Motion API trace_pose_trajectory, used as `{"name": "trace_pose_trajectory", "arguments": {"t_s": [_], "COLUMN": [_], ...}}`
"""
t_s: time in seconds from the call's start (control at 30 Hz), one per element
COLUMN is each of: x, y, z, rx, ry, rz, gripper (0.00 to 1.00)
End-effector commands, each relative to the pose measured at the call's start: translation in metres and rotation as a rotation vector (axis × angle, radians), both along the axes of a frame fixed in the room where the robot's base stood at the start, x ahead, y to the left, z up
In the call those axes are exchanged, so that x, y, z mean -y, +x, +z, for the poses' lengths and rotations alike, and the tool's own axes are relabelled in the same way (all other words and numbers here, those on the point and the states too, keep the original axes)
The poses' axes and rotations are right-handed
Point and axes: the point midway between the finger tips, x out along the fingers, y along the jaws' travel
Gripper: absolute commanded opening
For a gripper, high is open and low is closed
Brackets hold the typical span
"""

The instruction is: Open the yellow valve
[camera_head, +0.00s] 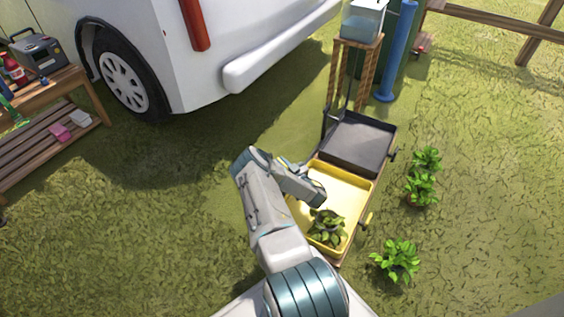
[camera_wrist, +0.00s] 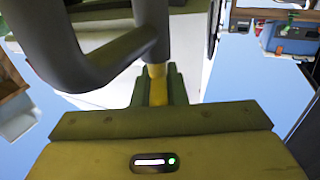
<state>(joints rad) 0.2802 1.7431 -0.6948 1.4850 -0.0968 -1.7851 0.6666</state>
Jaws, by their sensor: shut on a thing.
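A small yellow lever, which looks like the yellow valve (camera_head: 366,219), sticks out from the right side of the yellow tray (camera_head: 347,183). My gripper (camera_head: 286,165) is over the left part of that tray, across from this lever, with its fingers pointing up and left. In the wrist view, my gripper (camera_wrist: 157,88) is shut on a narrow yellow piece (camera_wrist: 157,72) below a thick dark grey bent bar (camera_wrist: 150,25). I cannot tell whether this piece is part of a valve. My wrist hides part of the tray.
A potted plant (camera_head: 326,229) is in the yellow tray. A black tray (camera_head: 358,143) stands behind it, with a dark lever (camera_head: 393,154) on its right. Several plants (camera_head: 398,261) are on the grass to the right. A white van (camera_head: 180,50) stands at the back left.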

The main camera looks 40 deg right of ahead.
Motion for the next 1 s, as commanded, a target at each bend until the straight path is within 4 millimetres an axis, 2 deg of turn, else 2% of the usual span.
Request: {"name": "trace_pose_trajectory", "arguments": {"t_s": [0.2, 0.5, 1.0], "x": [-0.0004, -0.0030, -0.0050], "y": [-0.0013, -0.0012, -0.0008], "z": [-0.0017, -0.0021, -0.0014], "rx": [0.001, -0.001, -0.003], "ry": [0.000, 0.000, 0.000], "rz": [0.182, 0.353, 0.427], "gripper": [0.00, 0.00, 0.00]}}
